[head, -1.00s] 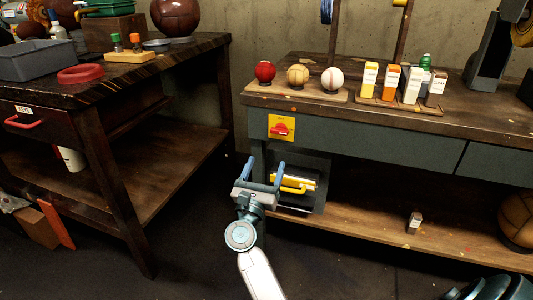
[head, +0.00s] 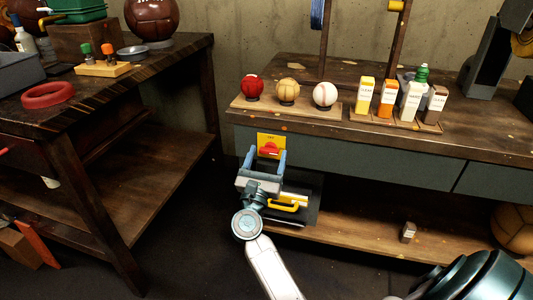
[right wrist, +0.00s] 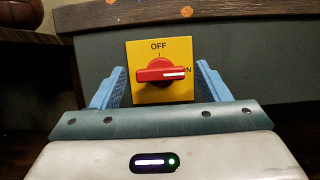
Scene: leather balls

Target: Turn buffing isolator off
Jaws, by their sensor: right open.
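The buffing isolator is a yellow plate (head: 263,138) with a red rotary knob (head: 269,149) on the grey front of the right-hand bench. In the right wrist view the plate (right wrist: 158,50) reads OFF at the top and a partly hidden ON at the right. The red knob (right wrist: 155,72) lies horizontal, its white mark pointing right at ON. My right gripper (head: 266,160) is open and empty in front of the plate. In the right wrist view its blue fingers (right wrist: 160,88) stand either side of the knob, apart from it. My left gripper is out of view.
On the bench (head: 470,135) above stand a rack of three balls (head: 288,106) and several small bottles and boxes (head: 411,101). A yellow-handled item (head: 287,205) sits below the isolator, near my right gripper. Another workbench (head: 150,82) stands left, with dark floor between.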

